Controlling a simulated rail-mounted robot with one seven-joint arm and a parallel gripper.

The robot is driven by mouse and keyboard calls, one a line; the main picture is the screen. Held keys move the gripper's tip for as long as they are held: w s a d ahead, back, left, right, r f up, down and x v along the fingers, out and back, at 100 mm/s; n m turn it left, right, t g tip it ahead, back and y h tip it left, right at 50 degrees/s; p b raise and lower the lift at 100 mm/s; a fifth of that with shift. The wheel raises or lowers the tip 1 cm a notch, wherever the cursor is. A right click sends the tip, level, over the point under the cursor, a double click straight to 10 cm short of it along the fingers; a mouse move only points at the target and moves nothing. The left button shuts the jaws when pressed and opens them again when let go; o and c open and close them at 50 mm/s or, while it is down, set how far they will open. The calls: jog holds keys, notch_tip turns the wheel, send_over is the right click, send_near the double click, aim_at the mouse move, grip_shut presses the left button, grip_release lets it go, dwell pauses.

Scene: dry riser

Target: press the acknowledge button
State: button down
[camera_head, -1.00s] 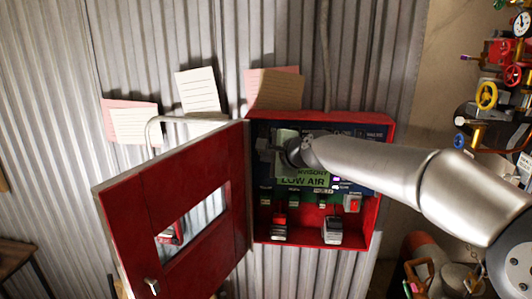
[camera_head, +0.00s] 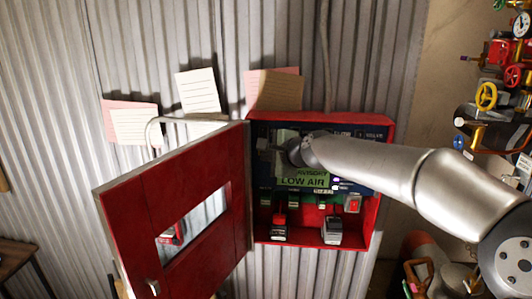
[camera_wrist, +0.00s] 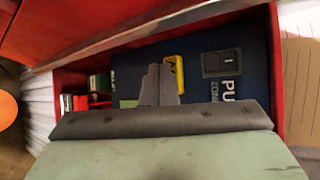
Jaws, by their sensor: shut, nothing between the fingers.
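An open red cabinet (camera_head: 375,228) on the corrugated wall holds a dark blue panel with a lit green display (camera_head: 302,181) reading "LOW AIR". My gripper (camera_head: 266,146) is inside the cabinet, in front of the panel's upper left part. In the wrist view my gripper (camera_wrist: 160,82) is shut and empty, its fingertips close to the blue panel (camera_wrist: 200,85). Whether they touch it I cannot tell. A yellow part (camera_wrist: 175,72) shows right beside the fingertips, partly hidden. A black rocker switch (camera_wrist: 221,63) is to their right. I cannot make out which control is the acknowledge button.
The red cabinet door (camera_head: 180,220) with its window stands open to the left. Several switches and breakers (camera_head: 331,230) line the cabinet's lower part. Paper notes (camera_head: 198,90) hang above. Valves and gauges (camera_head: 486,96) crowd the right side.

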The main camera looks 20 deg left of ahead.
jog(key=shift+w+p, duration=0.4)
jog(key=shift+w, duration=0.15)
dwell(0.6)
jog(key=shift+s, duration=0.15)
jog(key=shift+s+d+b, duration=0.1)
jog(key=shift+s+b, duration=0.7)
jog(key=shift+b, duration=0.15)
jog(key=s+b, duration=0.3)
jog(key=s+d+b, duration=0.1)
jog(key=s, duration=0.1)
jog(key=shift+b, duration=0.4)
jog(key=shift+a, duration=0.1)
